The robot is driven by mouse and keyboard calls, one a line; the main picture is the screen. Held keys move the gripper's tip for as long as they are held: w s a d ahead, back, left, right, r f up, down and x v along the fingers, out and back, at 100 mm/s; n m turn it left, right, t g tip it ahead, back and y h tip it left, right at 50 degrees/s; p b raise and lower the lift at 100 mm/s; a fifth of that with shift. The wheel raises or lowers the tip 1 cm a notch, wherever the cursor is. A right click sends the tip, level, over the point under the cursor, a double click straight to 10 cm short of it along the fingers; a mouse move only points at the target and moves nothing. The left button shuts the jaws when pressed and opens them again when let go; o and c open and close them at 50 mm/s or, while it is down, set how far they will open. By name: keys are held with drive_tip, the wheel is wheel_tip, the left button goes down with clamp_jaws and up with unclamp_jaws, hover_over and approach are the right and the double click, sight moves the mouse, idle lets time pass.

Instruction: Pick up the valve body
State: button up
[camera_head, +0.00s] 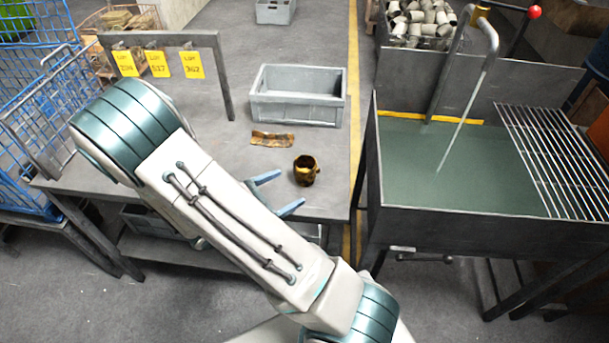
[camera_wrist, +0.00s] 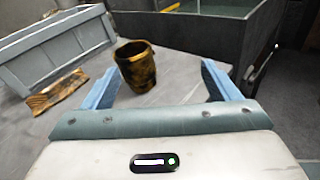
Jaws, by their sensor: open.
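The valve body (camera_head: 306,171) is a small cup-like part with brown and black patches and an open top. It stands upright on the grey table near its right front corner. My gripper (camera_head: 278,192) is open and empty, with its two blue fingers pointing toward the valve body from the left. In the wrist view the valve body (camera_wrist: 136,68) stands ahead of the open gripper (camera_wrist: 160,82), nearer the left finger. I cannot tell whether that finger touches it.
A brown flat piece (camera_head: 272,139) lies behind the valve body. A rack with yellow lot tags (camera_head: 157,64) is at the left. A tank of green liquid (camera_head: 455,165) stands right of the table across a narrow gap.

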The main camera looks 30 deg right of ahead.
drive_tip(key=w+f+n+t, duration=0.1)
drive_tip(key=w+a+f+n+t, duration=0.1)
drive_tip(key=n+t, duration=0.1)
drive_tip(key=shift+a+f+h, duration=0.1)
drive_tip(key=shift+a+h, duration=0.1)
drive_tip(key=shift+h, duration=0.1)
drive_tip(key=shift+w+d, duration=0.15)
drive_tip(key=shift+d, duration=0.1)
approach(312, 160)
drive_tip(key=p+x, duration=0.1)
drive_tip(key=x, duration=0.2)
drive_tip(key=shift+d+f, duration=0.1)
drive_tip(key=shift+d, duration=0.1)
drive_tip(key=shift+p+x, duration=0.65)
drive_tip(key=shift+x, duration=2.25)
drive_tip(key=shift+w+a, duration=0.1)
drive_tip(key=c, duration=1.3)
